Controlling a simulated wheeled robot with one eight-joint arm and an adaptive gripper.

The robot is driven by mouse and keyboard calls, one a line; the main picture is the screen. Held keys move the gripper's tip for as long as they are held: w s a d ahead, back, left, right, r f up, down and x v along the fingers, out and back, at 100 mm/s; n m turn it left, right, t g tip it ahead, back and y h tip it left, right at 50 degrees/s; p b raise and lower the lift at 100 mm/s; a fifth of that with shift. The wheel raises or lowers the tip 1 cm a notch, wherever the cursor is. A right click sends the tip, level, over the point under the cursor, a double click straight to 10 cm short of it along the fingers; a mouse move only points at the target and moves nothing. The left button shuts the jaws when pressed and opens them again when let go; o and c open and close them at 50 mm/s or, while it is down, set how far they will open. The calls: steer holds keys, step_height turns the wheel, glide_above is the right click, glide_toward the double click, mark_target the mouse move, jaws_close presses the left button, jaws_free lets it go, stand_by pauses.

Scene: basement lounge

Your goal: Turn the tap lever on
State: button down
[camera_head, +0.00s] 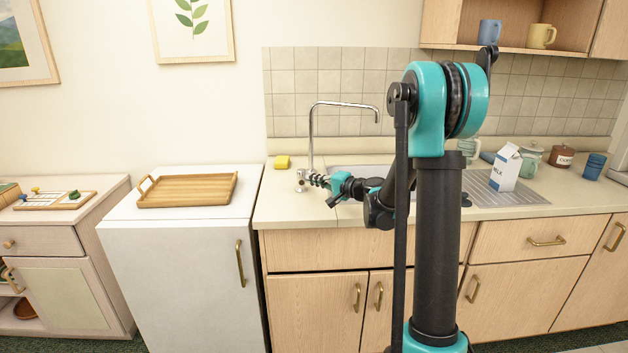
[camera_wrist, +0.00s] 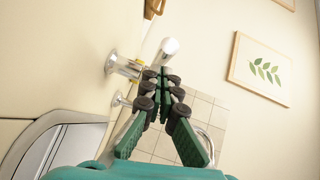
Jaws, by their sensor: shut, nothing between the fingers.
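The chrome tap (camera_head: 311,140) rises from the counter in the head view, its tall spout bending right over the sink. In the wrist view, its shiny round base and short body (camera_wrist: 122,66) show left of the fingertips. A pale, round-ended bar (camera_wrist: 170,46), which looks like the lever, shows just beyond the fingertips. My gripper (camera_head: 316,179) is low beside the tap's base in the head view; in the wrist view its green fingers (camera_wrist: 166,76) are together and empty. I cannot tell whether the fingertips touch the lever. They hide part of the tap.
The sink (camera_head: 345,172) lies right of the tap, partly behind my arm. A yellow sponge (camera_head: 283,162) lies behind and left of the tap. A milk carton (camera_head: 505,168) stands on the drainboard (camera_head: 528,197). A wooden tray (camera_head: 187,190) sits on the white cabinet at left.

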mark_target(303, 181)
steer(key=shift+s+a+m+t+h, duration=0.15)
steer(key=shift+a+m+t+h, duration=0.2)
steer(key=shift+m+t+h, duration=0.05)
steer(key=shift+a, duration=0.1)
steer(key=shift+s+a+m+t+h, duration=0.15)
steer(key=shift+a+m+t+h, duration=0.15)
steer(key=shift+m+t+h, duration=0.1)
steer(key=shift+s+a+m+t+h, duration=0.15)
steer(key=shift+a+m+t+h, duration=0.6)
steer(key=shift+a+h, duration=0.3)
steer(key=shift+w+a, duration=0.2)
steer(key=shift+a, duration=1)
steer(key=shift+w+a, duration=0.15)
steer(key=shift+a, duration=1.05)
steer(key=shift+w+a, duration=0.45)
steer(key=shift+a, duration=0.3)
steer(key=shift+w+a, duration=0.4)
steer(key=shift+a, duration=0.3)
